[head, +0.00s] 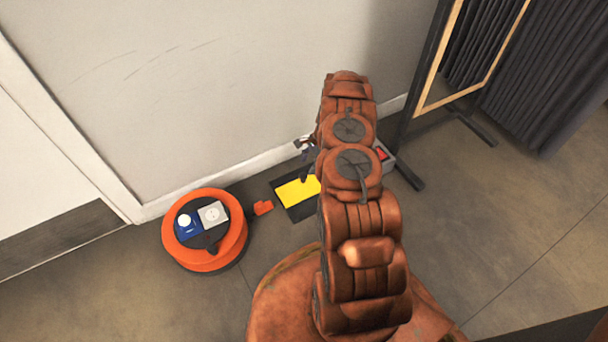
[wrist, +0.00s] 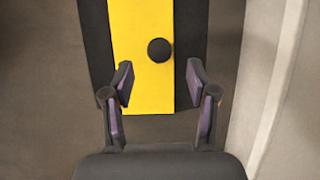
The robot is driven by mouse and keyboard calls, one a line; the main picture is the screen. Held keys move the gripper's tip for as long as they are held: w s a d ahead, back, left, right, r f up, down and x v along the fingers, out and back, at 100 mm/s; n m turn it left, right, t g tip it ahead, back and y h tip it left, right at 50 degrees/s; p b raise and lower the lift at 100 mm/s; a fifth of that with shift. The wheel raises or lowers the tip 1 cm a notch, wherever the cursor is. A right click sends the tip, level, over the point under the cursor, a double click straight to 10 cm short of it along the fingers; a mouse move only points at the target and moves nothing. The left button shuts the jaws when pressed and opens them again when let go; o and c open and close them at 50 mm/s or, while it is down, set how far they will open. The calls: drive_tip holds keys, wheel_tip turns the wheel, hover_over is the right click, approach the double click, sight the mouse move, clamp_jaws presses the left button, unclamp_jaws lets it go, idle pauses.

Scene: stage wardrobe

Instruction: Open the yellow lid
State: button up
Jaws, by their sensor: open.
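The yellow lid (head: 297,191) lies flat on a dark base (head: 301,212) on the floor near the wall, partly hidden by my arm in the head view. In the wrist view the yellow lid (wrist: 138,80) carries a round black knob (wrist: 159,50) near its end. Dark strips of the base (wrist: 194,40) show on both sides of it. My gripper (wrist: 160,82) is open and empty, its fingers spread either side of the lid's near end, with the knob beyond the fingertips. In the head view my gripper (head: 307,150) is small and mostly hidden behind the arm.
An orange round unit (head: 236,250) with blue and grey sockets stands left of the lid, with a small orange piece (head: 263,208) between them. A grey box with a red part (head: 386,156) is right of my arm. A framed stand (head: 418,110) and dark curtain (head: 560,80) are at right.

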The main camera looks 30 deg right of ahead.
sight(304, 174)
drive_tip(key=b+x, duration=0.1)
drive_tip(key=x, duration=0.4)
drive_tip(key=shift+f, duration=0.15)
clamp_jaws()
idle(0.4)
